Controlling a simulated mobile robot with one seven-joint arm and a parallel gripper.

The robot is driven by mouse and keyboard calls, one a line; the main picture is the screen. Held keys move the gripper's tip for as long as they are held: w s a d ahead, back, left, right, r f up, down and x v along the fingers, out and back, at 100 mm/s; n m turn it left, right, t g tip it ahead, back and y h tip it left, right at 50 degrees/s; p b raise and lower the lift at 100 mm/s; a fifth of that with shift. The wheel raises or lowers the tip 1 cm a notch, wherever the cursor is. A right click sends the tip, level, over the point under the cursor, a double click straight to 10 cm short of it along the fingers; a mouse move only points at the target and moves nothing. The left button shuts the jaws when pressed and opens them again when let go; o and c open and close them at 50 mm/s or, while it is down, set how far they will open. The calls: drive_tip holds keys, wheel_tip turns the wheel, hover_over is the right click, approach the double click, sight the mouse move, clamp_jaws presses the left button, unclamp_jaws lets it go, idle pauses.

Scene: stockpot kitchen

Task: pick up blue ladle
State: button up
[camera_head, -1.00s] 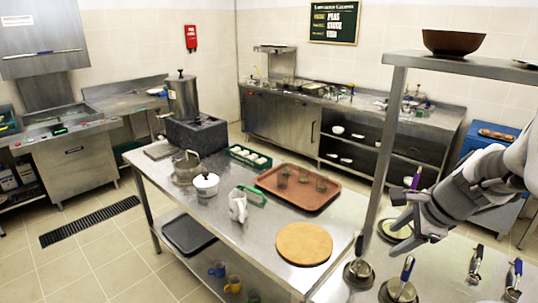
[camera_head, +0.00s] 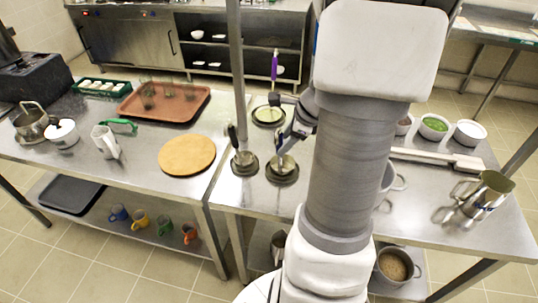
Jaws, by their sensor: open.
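The blue ladle (camera_head: 285,162) stands in a round dark holder on the steel counter, left of my arm. Its bowl end shows, but its blue handle is mostly hidden by my gripper. My gripper (camera_head: 279,124) is open and sits just above and over this ladle, pointing left. I cannot tell whether the handle lies between the fingers. A ladle with a purple handle (camera_head: 275,66) stands behind, over a greenish round holder (camera_head: 268,116). A ladle with a black handle (camera_head: 232,137) stands to the left in its own holder (camera_head: 244,164).
A shelf post (camera_head: 237,70) rises behind the ladles. A round wooden board (camera_head: 187,155) and a brown tray (camera_head: 165,105) lie to the left. Right of my arm are a metal pitcher (camera_head: 487,192), a long pale-handled utensil (camera_head: 436,158) and bowls (camera_head: 470,132).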

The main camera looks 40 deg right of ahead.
drive_tip(key=shift+x, duration=3)
drive_tip(key=shift+w+d, duration=0.15)
clamp_jaws()
drive_tip(key=shift+r, duration=0.1)
